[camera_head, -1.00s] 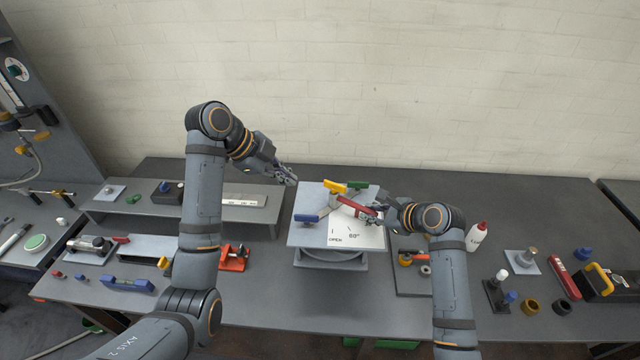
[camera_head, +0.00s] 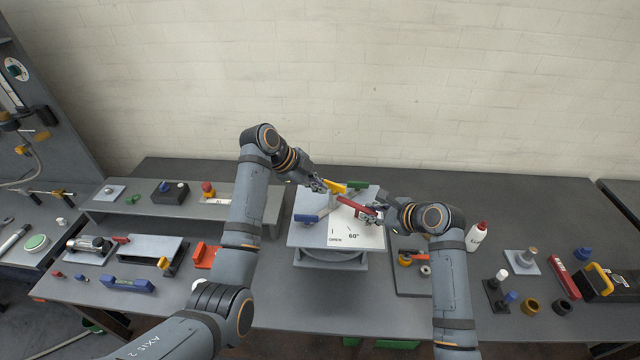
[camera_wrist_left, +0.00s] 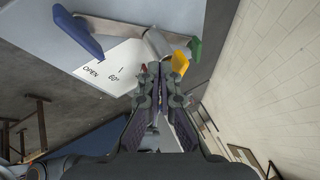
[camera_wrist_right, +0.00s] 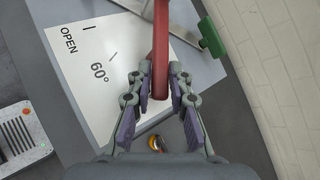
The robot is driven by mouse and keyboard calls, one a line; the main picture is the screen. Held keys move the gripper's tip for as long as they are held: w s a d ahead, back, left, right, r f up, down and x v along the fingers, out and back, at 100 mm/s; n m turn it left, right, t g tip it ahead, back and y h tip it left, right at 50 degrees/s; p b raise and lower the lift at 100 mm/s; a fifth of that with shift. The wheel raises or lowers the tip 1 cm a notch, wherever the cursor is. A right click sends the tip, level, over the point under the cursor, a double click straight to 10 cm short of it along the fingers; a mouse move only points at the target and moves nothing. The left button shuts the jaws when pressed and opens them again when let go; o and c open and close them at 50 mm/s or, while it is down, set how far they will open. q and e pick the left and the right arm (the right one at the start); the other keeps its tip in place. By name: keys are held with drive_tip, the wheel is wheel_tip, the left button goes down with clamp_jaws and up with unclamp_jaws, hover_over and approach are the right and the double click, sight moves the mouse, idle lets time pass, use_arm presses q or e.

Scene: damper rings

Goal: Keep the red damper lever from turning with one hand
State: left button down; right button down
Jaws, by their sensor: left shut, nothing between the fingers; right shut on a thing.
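The red damper lever (camera_head: 354,205) sticks out from the hub above a white plate (camera_head: 345,236) marked "OPEN" and "60°". My right gripper (camera_head: 374,213) is shut on the red lever near its outer end; the right wrist view shows the red lever (camera_wrist_right: 161,50) between the fingers. My left gripper (camera_head: 326,188) is shut and empty, with its tips close to the yellow lever (camera_head: 336,187). In the left wrist view the yellow lever (camera_wrist_left: 180,63) lies just beyond the tips; I cannot tell whether they touch. A blue lever (camera_head: 306,218) and a green lever (camera_head: 357,186) also fan out from the hub.
A raised grey shelf (camera_head: 130,208) stands at the left with small parts on it. A white bottle (camera_head: 477,236) with a red cap stands right of my right arm. An orange part (camera_head: 205,256) lies beside my left arm. The table behind the plate is clear.

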use_arm(q)
drive_tip(key=shift+w+d, duration=0.2)
drive_tip(key=shift+w, duration=0.15)
drive_tip(key=shift+w+a+m+g, duration=0.15)
drive_tip(key=shift+w+m+g, duration=0.3)
drive_tip(key=shift+m, duration=0.25)
idle(0.4)
drive_tip(key=shift+w, duration=0.15)
drive_tip(key=shift+m+g+h, duration=0.3)
drive_tip(key=shift+m+g, duration=0.15)
drive_tip(key=shift+m, duration=0.35)
drive_tip(key=w, duration=0.1)
drive_tip(key=w+d, duration=0.2)
drive_tip(key=w, duration=0.1)
drive_tip(key=shift+w+d, duration=0.1)
idle(0.8)
